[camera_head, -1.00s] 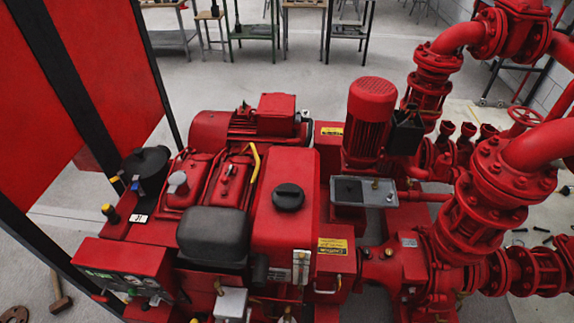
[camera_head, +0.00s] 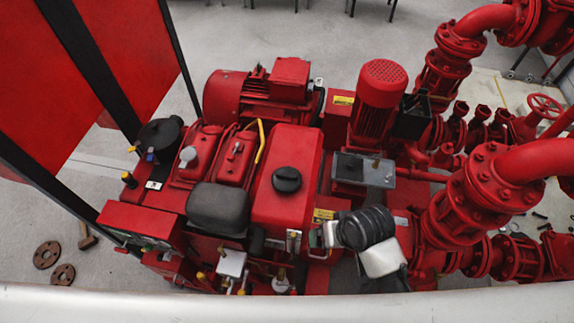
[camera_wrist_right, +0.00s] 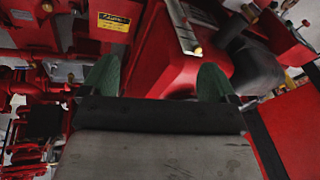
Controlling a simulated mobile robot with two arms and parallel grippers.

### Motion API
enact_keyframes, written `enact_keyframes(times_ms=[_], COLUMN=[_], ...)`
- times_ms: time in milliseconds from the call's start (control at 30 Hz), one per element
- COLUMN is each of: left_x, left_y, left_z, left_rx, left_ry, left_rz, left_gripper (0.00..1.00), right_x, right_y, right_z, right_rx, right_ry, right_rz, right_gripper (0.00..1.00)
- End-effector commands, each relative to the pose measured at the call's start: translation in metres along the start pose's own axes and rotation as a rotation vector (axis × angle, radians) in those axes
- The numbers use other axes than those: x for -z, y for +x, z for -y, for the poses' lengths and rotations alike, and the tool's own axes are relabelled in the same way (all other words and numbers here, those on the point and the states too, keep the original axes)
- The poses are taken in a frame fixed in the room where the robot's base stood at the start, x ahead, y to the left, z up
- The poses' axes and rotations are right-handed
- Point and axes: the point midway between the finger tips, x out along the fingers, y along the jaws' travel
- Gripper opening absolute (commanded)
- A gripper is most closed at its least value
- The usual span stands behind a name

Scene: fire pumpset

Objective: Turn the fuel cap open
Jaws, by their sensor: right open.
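The fuel cap (camera_head: 287,180) is a round black knob on top of the red fuel tank (camera_head: 290,145), right of the engine. My right gripper (camera_head: 318,238) is below and to the right of the cap, near the tank's front right corner, apart from the cap. In the right wrist view its two green fingers (camera_wrist_right: 158,80) stand wide apart with nothing between them, facing the red tank wall (camera_wrist_right: 172,45). The cap is not seen in that view. My left gripper is not in view.
A dark box-shaped engine cover (camera_head: 218,207) stands left of the tank. A red upright motor (camera_head: 378,100), a grey tray (camera_head: 362,170) and thick red pipes (camera_head: 470,190) crowd the right. A red control box (camera_head: 145,222) is at the left front. Space above the tank looks clear.

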Motion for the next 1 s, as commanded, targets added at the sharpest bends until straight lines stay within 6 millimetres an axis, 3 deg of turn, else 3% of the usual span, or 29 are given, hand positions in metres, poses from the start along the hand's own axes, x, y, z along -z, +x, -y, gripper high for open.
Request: enact_keyframes(times_ms=[33,133,467,633,800,1000], left_x=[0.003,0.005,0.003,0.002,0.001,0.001], left_y=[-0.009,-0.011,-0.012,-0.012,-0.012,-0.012], left_z=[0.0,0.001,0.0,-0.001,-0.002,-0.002], left_rx=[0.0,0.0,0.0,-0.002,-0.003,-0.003], left_ry=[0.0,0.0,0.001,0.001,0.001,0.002], left_rz=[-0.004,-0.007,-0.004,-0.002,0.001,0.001], left_gripper=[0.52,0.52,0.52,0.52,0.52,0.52], right_x=[0.014,0.027,0.074,0.113,0.159,0.196], right_y=[-0.022,-0.031,-0.026,-0.02,-0.023,-0.033], right_z=[0.014,0.033,0.081,0.104,0.113,0.107], right_rx=[0.02,0.049,0.078,0.027,-0.099,-0.221], right_ry=[-0.004,0.0,0.025,0.064,0.153,0.257], right_rz=[-0.006,0.014,0.099,0.162,0.21,0.213], right_gripper=[0.89,0.89,0.89,0.89,0.89,0.89])
